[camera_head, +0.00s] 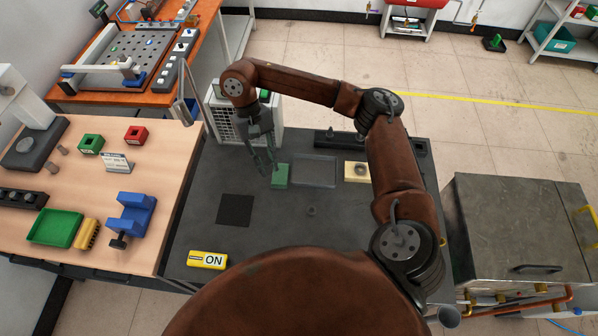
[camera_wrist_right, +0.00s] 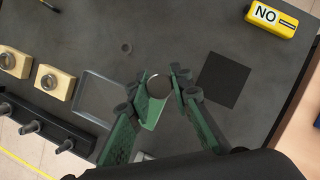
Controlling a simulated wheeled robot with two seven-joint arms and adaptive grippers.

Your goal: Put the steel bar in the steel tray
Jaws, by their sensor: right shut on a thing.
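My right gripper (camera_head: 270,166) reaches down at a green block (camera_head: 280,177) on the dark bench top. In the wrist view its fingers (camera_wrist_right: 156,91) are closed around the round grey end of the steel bar (camera_wrist_right: 158,86). The green block (camera_wrist_right: 150,112) is right beside the bar there; I cannot tell whether the bar still touches it. The shallow grey steel tray (camera_head: 314,172) lies flat just right of the green block and looks empty. It also shows left of the fingers in the wrist view (camera_wrist_right: 94,98). My left gripper is not in view.
A pale block with a round fitting (camera_head: 356,172) stands right of the tray. A dark rack (camera_head: 330,138) is behind it. A white grilled unit (camera_head: 221,118) stands behind the gripper.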

